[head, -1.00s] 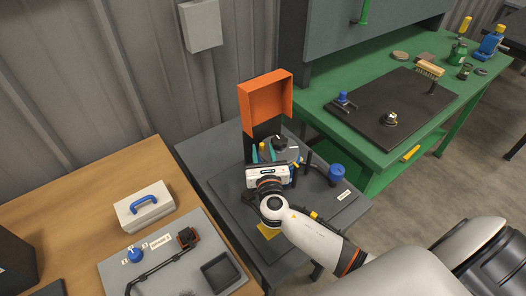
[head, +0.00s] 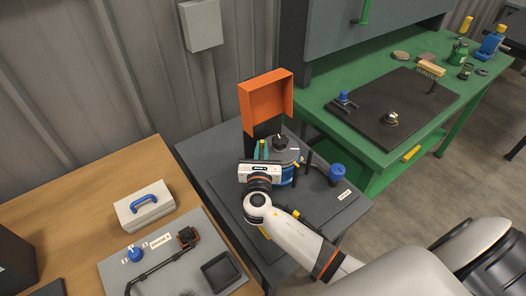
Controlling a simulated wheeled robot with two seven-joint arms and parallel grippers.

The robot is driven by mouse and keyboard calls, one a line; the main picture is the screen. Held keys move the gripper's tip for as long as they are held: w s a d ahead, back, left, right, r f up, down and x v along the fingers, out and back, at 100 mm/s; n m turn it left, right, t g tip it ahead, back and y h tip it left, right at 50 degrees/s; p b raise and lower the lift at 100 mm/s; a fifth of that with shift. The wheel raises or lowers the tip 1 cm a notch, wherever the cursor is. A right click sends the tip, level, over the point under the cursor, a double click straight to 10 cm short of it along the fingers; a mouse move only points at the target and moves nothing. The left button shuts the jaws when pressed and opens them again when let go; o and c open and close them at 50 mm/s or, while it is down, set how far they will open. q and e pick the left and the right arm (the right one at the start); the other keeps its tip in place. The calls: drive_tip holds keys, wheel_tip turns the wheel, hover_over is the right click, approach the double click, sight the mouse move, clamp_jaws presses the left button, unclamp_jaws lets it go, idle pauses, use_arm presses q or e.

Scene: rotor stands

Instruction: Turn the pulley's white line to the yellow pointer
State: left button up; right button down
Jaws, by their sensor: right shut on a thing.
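The pulley (head: 289,156) is a grey disc with a blue side and a dark hub on the grey stand table. A short pale mark shows near the hub, but I cannot tell whether it is the white line. A small yellow piece (head: 301,157) at the disc's right edge looks like the pointer. My right gripper (head: 261,150) reaches in from the front, at the pulley's left side. Its teal fingers are shut on a thin yellow upright peg, mostly hidden between them. The gripper body hides the pulley's front left. My left gripper is not in view.
An orange open box (head: 266,98) stands on a dark post behind the pulley. A blue round knob (head: 337,172) is to the right on the dark base plate (head: 322,212). A wooden bench is at the left, a green bench at the back right.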

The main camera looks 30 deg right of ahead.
sight(261, 141)
drive_tip(key=m+g+h, duration=0.1)
drive_tip(key=w+m+h, duration=0.1)
drive_tip(key=g+h+b, duration=0.1)
drive_tip(key=shift+w+f+m+g+h, duration=0.15)
drive_tip(key=shift+w+m+g+h, duration=0.15)
drive_tip(key=shift+m, duration=0.1)
drive_tip(key=shift+w+d+m+g+h+b, duration=0.2)
drive_tip(key=shift+m+g+h+b, duration=0.1)
drive_tip(key=shift+m+g+h, duration=0.2)
drive_tip(key=shift+w+d+m+g+h+b, duration=0.15)
drive_tip(key=shift+m+g+h+b, duration=0.2)
drive_tip(key=shift+g, duration=0.25)
drive_tip(key=m+g, duration=0.1)
drive_tip(key=m+g+h+b, duration=0.1)
drive_tip(key=g, duration=0.1)
drive_tip(key=w+m+g+h+b, duration=0.1)
drive_tip(key=shift+w+d+h, duration=0.1)
drive_tip(key=shift+d+h, duration=0.15)
drive_tip(key=shift+d, duration=0.15)
drive_tip(key=shift+w+d+m+g+h+b, duration=0.2)
drive_tip(key=shift+m+g+b, duration=0.4)
drive_tip(key=shift+g, duration=0.25)
drive_tip(key=shift+w+d+m+g+h+b, duration=0.1)
drive_tip(key=shift+d+m+g+h+b, duration=0.1)
drive_tip(key=shift+m+g+b, duration=0.5)
drive_tip(key=shift+g, duration=0.35)
